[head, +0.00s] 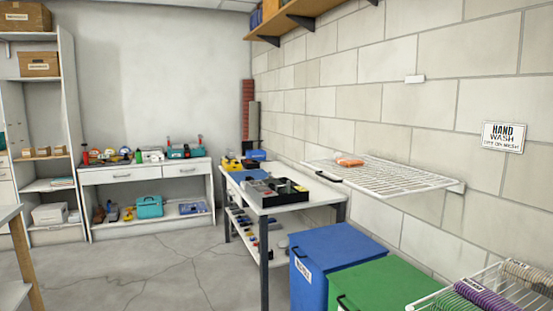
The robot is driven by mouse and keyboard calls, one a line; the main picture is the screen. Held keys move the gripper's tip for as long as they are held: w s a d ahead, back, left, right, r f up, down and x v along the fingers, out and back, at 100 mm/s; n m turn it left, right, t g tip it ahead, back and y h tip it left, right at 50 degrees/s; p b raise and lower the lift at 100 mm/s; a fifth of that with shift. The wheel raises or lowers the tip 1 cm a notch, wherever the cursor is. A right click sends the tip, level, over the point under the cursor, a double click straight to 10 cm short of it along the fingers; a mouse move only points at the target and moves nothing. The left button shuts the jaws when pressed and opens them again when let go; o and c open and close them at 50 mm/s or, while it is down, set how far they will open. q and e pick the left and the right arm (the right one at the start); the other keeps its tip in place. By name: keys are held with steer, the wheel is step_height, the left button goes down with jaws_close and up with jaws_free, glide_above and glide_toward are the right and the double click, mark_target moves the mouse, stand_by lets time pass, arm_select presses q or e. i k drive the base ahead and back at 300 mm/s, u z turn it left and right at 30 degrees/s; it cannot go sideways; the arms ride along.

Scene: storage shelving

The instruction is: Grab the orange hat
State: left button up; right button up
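A small orange item (349,161), which may be the orange hat, lies on the white wire shelf (415,182) fixed to the right wall. It is near the shelf's far left part and is too small to make out its exact shape. Several small round hat-like things (123,151), white, yellow and orange, sit on the far white desk (148,170) by the back wall. Neither of my grippers shows in the head view.
A blue bin (330,255) and a green bin (385,285) stand below the wire shelf. A metal-legged table (300,197) with a black tray stands beyond them. Another wire rack (425,303) holds coils at lower right. The cracked floor (170,265) at centre left is clear.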

mark_target(338, 157)
steer(key=u, duration=0.75)
steer(key=i, duration=1.4)
steer(key=z, duration=0.45)
steer(key=i, duration=1.1)
steer(key=z, duration=1.1)
